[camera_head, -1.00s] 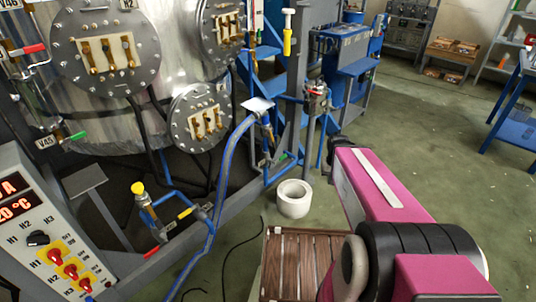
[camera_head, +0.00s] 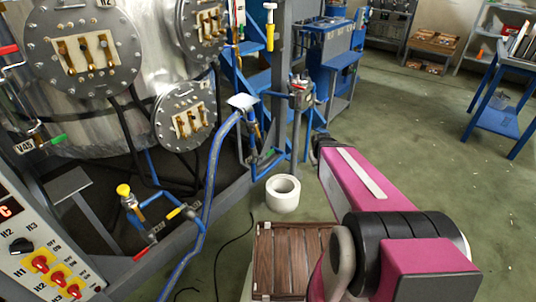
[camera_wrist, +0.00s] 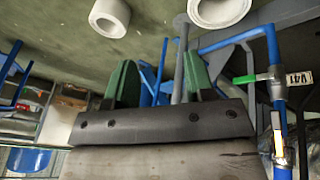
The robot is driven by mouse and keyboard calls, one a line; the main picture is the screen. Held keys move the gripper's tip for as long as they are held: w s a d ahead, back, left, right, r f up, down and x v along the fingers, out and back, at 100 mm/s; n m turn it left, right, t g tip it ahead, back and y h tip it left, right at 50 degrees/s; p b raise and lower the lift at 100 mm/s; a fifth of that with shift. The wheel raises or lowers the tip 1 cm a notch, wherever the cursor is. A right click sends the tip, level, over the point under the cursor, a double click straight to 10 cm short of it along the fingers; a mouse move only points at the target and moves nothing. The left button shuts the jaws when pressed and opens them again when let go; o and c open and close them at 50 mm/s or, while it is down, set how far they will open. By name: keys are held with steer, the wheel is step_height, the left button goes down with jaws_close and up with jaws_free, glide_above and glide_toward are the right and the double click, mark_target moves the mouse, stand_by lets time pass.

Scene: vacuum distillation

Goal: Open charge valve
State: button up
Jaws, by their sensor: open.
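No label naming a charge valve is readable, so I cannot tell which valve it is. In the wrist view, a valve with a green handle (camera_wrist: 249,78) and a white tag (camera_wrist: 299,78) sits on a blue pipe right of my gripper. My gripper (camera_wrist: 160,82) has two green fingers spread apart with nothing between them, clear of that valve. In the head view, valves show with a green handle (camera_head: 57,140), a yellow knob (camera_head: 124,190) and a red handle (camera_head: 145,252). A valve cluster (camera_head: 302,88) stands on a post beyond my arm. My fingers are hidden there.
A steel vessel (camera_head: 150,60) with flanged ports fills the left. A white ring (camera_head: 283,193) and a wooden slatted crate (camera_head: 292,262) are on the floor near my arm. A control panel (camera_head: 30,245) is lower left. Green floor is open at right, before a blue table (camera_head: 500,118).

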steer(key=w+f+n+t, duration=0.3)
steer(key=w+n+t, duration=0.15)
steer(key=w, duration=0.65)
steer(key=n+t+y, duration=0.3)
steer(key=n+y, duration=1.3)
steer(key=n, duration=0.5)
glide_toward(271, 152)
steer(key=shift+g, duration=0.25)
steer(key=x, duration=1)
steer(key=shift+w+a, duration=0.2)
steer(key=shift+w, duration=0.05)
jaws_close()
